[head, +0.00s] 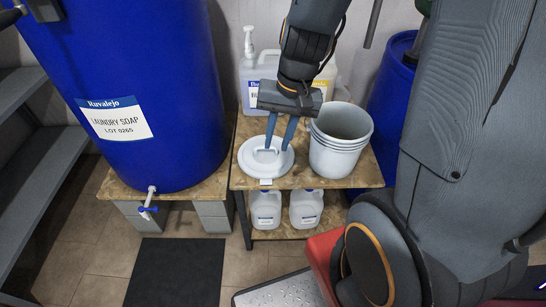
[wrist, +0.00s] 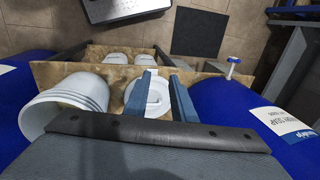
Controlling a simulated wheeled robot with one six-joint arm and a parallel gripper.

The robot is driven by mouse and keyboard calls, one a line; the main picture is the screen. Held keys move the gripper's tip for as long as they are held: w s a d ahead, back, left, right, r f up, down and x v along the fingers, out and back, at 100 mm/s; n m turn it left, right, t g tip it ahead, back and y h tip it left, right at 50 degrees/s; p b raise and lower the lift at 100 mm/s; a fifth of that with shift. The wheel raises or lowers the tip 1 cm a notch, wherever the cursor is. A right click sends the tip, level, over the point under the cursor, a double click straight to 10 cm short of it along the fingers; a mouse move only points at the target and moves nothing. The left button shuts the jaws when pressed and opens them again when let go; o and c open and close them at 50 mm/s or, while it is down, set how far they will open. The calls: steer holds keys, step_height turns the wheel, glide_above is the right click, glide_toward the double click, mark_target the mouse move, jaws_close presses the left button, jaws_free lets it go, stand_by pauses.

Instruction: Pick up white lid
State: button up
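The white lid (head: 260,168) is a round disc with a raised handle on top. It lies flat on the wooden shelf top (head: 239,185), left of a stack of white buckets (head: 335,158). My gripper (head: 277,147) points down over the lid with its two blue-grey fingers apart and nothing held. In the wrist view the lid (wrist: 157,101) shows between and beside the fingers, partly hidden by the left one. My gripper (wrist: 161,80) is close to the lid handle; I cannot tell whether the fingers touch it.
A big blue drum (head: 140,60) with a tap (head: 149,200) stands at left, another blue drum (head: 393,85) at right. Pump jugs (head: 252,75) stand behind my gripper. Small white jugs (head: 266,209) are on the lower shelf. A dark mat (head: 175,272) lies on the floor.

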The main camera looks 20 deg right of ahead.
steer(key=w+f+m+t+y+b, duration=0.1)
steer(key=w+f+m+y+b, duration=0.1)
steer(key=w+f+m+b, duration=0.55)
steer(key=m+t+y+b, duration=0.1)
steer(key=m+t+b, duration=0.15)
steer(key=m, duration=0.25)
glide_toward(259, 148)
steer(key=a+f+p, duration=0.1)
steer(key=f, duration=0.1)
steer(key=shift+w+p+x, duration=0.15)
steer(key=shift+w+x, duration=0.05)
steer(key=shift+x, duration=1.55)
steer(key=shift+w+p+x, duration=0.15)
steer(key=shift+w+x, duration=0.05)
steer(key=shift+x, duration=1.55)
steer(key=shift+r, duration=0.2)
jaws_close()
